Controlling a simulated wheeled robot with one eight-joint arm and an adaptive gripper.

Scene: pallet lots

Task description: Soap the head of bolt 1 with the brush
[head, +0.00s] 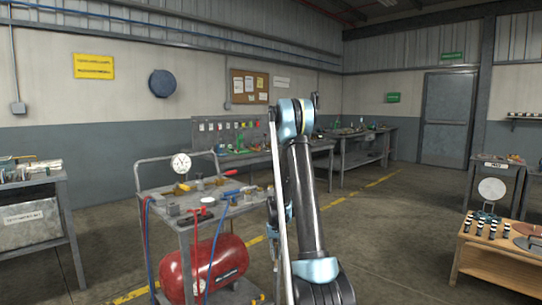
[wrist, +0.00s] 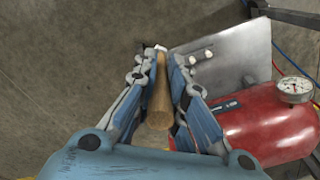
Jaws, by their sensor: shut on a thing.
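In the wrist view my gripper (wrist: 161,68) is shut on a wooden handle (wrist: 159,100), which I take to be the brush's. The handle runs away from the palm between the two blue fingers. In the head view my arm hides most of my gripper.
A grey cart (head: 160,205) carries tools, a dial gauge (head: 181,164) and a red air tank (head: 208,268); the tank also shows in the wrist view (wrist: 265,130). Workbenches (head: 255,157) line the back wall. A wooden stand (head: 500,255) is at right. Open floor lies between.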

